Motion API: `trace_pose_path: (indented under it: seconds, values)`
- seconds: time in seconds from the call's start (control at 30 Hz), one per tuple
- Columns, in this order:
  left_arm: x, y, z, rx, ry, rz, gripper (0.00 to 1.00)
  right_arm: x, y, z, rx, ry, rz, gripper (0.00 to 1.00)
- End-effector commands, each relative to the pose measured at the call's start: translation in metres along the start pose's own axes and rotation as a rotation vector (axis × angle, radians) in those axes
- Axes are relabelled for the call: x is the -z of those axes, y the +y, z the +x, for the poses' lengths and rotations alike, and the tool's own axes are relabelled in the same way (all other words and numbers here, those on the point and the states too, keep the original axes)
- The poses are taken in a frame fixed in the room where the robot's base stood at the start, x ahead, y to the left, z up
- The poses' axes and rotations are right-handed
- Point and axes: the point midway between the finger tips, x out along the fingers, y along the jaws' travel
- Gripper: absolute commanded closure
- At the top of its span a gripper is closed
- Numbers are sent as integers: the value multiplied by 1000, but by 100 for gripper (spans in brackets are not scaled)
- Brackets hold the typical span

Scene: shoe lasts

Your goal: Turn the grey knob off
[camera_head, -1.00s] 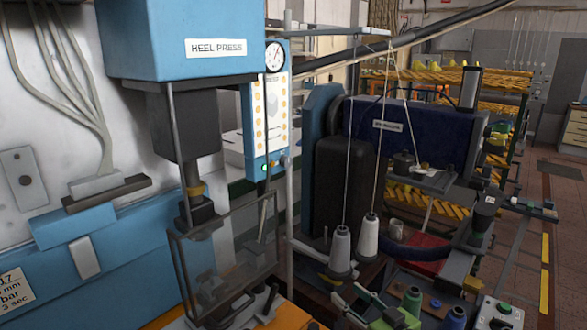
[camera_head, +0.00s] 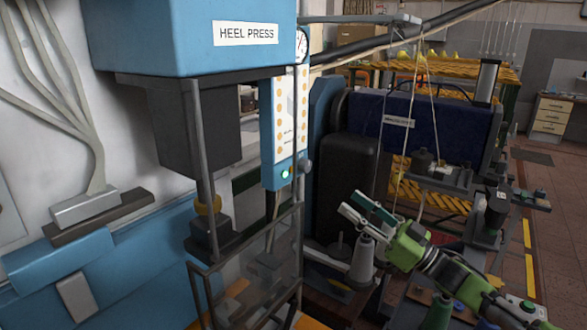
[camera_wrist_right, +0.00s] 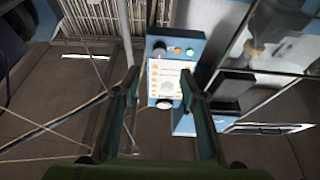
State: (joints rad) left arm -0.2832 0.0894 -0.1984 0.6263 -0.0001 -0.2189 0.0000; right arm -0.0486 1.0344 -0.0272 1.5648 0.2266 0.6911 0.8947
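The grey knob (camera_head: 305,167) sticks out at the lower right of the blue control panel (camera_head: 268,150) on the heel press. My right gripper (camera_head: 350,203) is open and empty, in front of the panel, lower and to the right of the knob. In the right wrist view the knob lies between the spread fingers (camera_wrist_right: 160,78), beyond their tips. My left gripper is out of view.
The press's clear guard (camera_head: 250,280) stands below the panel. A cone of thread (camera_head: 363,258) and taut threads stand close to my right gripper. A dark sewing machine (camera_head: 420,125) is behind. A long pole crosses above.

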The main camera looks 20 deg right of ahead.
Motion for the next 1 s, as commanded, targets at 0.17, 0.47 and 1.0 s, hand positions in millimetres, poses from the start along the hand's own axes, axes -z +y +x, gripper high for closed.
trace_pose_path:
  seconds: [0.17, 0.47, 1.0]
  values:
    - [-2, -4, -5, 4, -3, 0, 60, 3, 1, 10, 1, 4, 0, 61]
    - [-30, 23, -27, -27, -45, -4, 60, 6, 0, 59, 3, 7, 0, 61]
    - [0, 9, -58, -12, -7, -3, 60, 2, 0, 135, 1, 2, 0, 61]
